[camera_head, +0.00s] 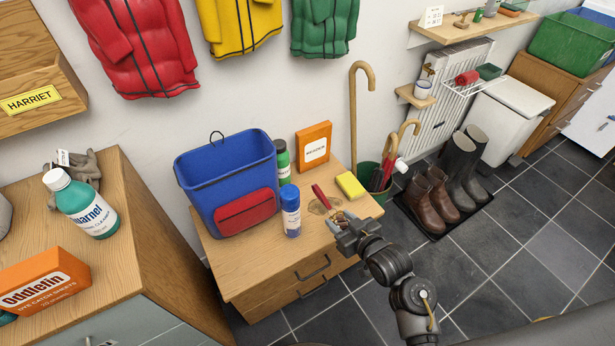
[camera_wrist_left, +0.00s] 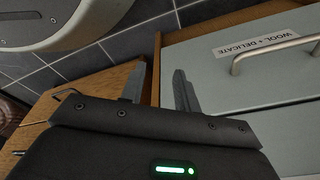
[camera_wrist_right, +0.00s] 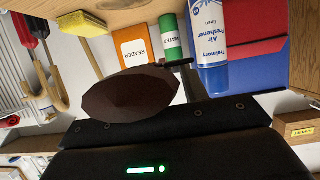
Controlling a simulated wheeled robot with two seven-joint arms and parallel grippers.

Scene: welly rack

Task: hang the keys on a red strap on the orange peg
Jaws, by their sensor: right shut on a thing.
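The red strap (camera_head: 321,195) shows in the head view at the front right of the low wooden cabinet, right at the fingertips of my right gripper (camera_head: 343,219). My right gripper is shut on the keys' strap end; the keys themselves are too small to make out. In the right wrist view a dark reddish-brown rounded piece (camera_wrist_right: 135,95) fills the space before the jaws and hides part of them. My left gripper (camera_wrist_left: 160,88) is open and empty, seen only in the left wrist view. I cannot make out the orange peg in any view.
On the low cabinet (camera_head: 250,262) stand a blue bag (camera_head: 225,165), a blue-capped can (camera_head: 290,212), a green bottle (camera_head: 283,160), an orange book (camera_head: 314,145) and a yellow sponge (camera_head: 350,185). A stick stand (camera_head: 370,172) and boots (camera_head: 430,200) are to the right. Coats hang above.

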